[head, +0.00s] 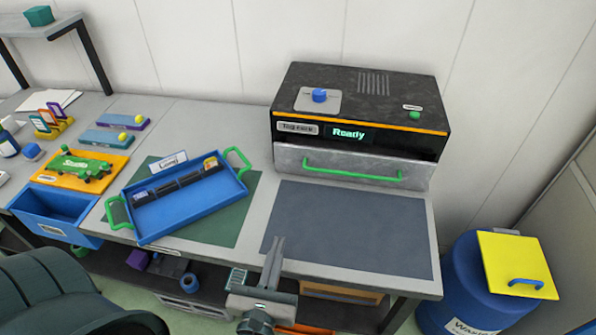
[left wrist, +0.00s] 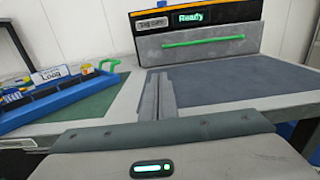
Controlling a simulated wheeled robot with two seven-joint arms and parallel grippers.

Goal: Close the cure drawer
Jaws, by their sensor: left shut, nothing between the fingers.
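The cure drawer (head: 352,180) is the grey front panel with a green handle (head: 352,173) under the black machine (head: 362,92), whose display reads "Ready". A thin dark band shows above the panel; I cannot tell whether the drawer is fully flush. The handle also shows in the left wrist view (left wrist: 204,40). My left gripper (head: 277,243) is shut and empty over the front edge of the bench, in front of and lower left of the drawer, apart from it. Its fingers show together in the left wrist view (left wrist: 158,76). My right gripper is not in view.
A dark mat (head: 345,228) lies clear before the machine. A blue tray (head: 188,212) with green handles sits on a green mat to the left. A blue open bin (head: 60,205) is farther left. A blue barrel with a yellow lid (head: 515,265) stands at the right.

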